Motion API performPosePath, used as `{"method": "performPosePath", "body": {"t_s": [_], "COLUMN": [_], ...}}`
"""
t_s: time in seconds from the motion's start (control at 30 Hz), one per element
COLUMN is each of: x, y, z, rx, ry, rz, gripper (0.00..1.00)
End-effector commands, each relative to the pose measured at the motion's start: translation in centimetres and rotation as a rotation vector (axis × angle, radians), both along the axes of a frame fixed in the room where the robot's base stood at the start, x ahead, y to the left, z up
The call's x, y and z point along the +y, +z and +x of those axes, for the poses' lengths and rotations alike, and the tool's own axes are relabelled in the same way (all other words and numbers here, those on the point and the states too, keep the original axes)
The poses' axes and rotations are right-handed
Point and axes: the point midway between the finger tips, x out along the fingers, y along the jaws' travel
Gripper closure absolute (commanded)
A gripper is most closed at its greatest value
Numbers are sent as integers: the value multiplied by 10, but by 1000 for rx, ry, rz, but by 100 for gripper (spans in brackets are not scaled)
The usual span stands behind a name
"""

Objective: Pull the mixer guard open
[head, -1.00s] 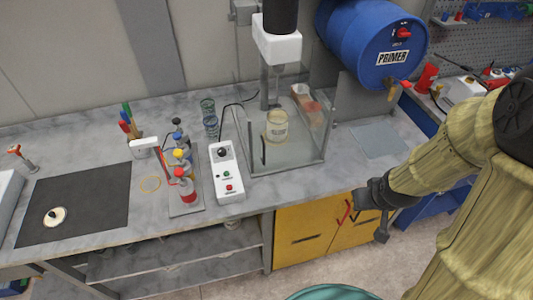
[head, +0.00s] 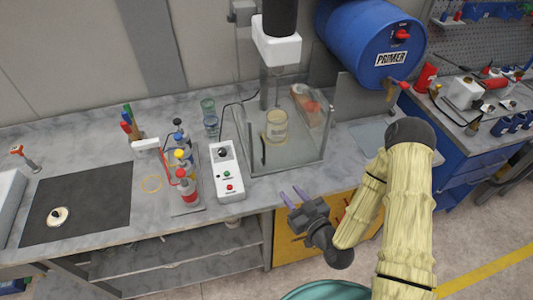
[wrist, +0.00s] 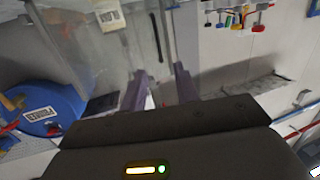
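The mixer guard (head: 298,152) is a clear box standing on the bench around a labelled can (head: 276,128). A black vertical handle (head: 263,150) sits near the left of its front; the handle also shows in the wrist view (wrist: 157,38). The white mixer head (head: 275,42) hangs above, with its shaft reaching down towards the can. My gripper (head: 291,193) is open and empty, in front of the bench edge, below the guard. In the wrist view its two purple fingers (wrist: 160,88) stand apart, with the handle beyond the gap, not touched.
A white control box (head: 227,172) with buttons stands left of the guard. Beside it are several bottles on a rack (head: 185,203). A blue primer drum (head: 371,42) is at the back right. Yellow cabinet doors (head: 293,246) lie under the bench.

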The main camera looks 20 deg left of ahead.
Motion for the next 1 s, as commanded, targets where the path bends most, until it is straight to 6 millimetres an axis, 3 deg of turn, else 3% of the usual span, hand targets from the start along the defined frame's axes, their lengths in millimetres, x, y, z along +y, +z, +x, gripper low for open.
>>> {"method": "performPosePath", "body": {"t_s": [0.17, 0.57, 1.0], "x": [-1, -1, 20], "y": [6, 6, 2], "z": [-6, -5, 20], "rx": [-37, -45, -48], "ry": [-50, -54, -55], "rz": [90, 97, 96], "gripper": [69, 69, 69]}}
